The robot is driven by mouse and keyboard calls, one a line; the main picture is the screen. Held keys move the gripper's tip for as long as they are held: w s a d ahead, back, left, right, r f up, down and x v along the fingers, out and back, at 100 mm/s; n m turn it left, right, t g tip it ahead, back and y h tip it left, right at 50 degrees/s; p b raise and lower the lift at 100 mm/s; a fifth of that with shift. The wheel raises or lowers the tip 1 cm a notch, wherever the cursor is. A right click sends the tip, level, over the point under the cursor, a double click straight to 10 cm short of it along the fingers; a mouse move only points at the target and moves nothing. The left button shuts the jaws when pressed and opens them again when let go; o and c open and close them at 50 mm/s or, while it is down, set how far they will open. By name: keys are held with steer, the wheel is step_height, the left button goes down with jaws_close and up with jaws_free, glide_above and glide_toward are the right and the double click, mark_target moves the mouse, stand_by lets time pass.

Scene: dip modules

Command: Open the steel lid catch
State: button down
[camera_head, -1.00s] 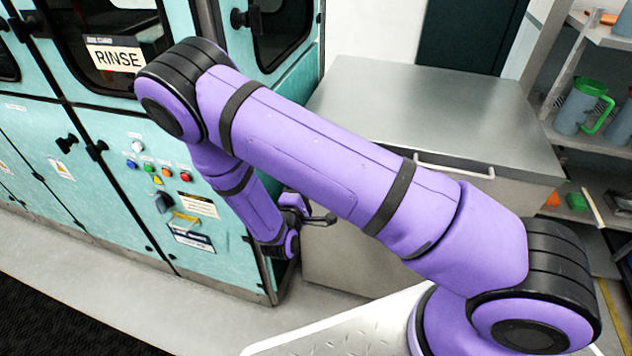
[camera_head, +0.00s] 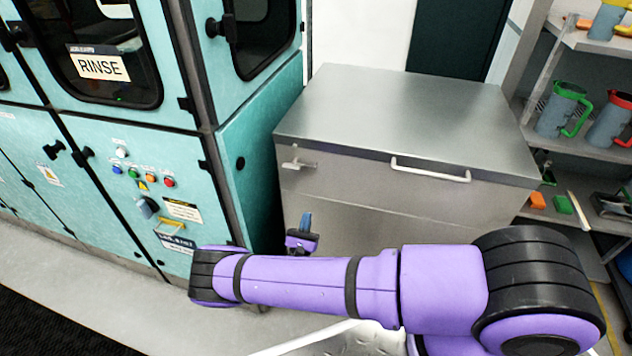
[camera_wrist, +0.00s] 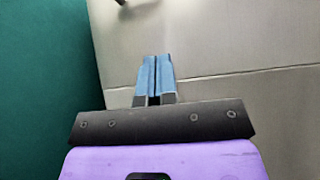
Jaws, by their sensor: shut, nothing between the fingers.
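The steel lid catch (camera_head: 297,164) is a small light lever on the upper left front of the steel chest (camera_head: 345,195), just below the edge of its lid (camera_head: 400,115). My gripper (camera_head: 306,218) is in front of the chest, below the catch and apart from it, with its blue fingers pointing up. In the wrist view my gripper (camera_wrist: 154,60) is shut and empty against the chest's grey front (camera_wrist: 240,50). A small part of a metal piece (camera_wrist: 122,2) shows at the top edge there, probably the catch.
A white bar handle (camera_head: 430,172) is on the chest front, right of the catch. The teal rinse machine (camera_head: 260,150) stands close on the left. Shelves with jugs (camera_head: 562,110) are at the right. Grey floor (camera_head: 90,280) is open at the front left.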

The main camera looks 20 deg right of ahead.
mark_target(315, 169)
steer(key=shift+s+a+r+x, duration=0.2)
steer(key=shift+s+r+x, duration=0.15)
steer(key=shift+x, duration=1.75)
steer(key=shift+s+a+r+x, duration=0.2)
steer(key=shift+r+x, duration=0.15)
steer(key=shift+x, duration=1.8)
steer(key=shift+s+a+r+x, duration=0.15)
steer(key=shift+s+r+x, duration=0.2)
steer(key=shift+x, duration=1.75)
steer(key=shift+n, duration=0.3)
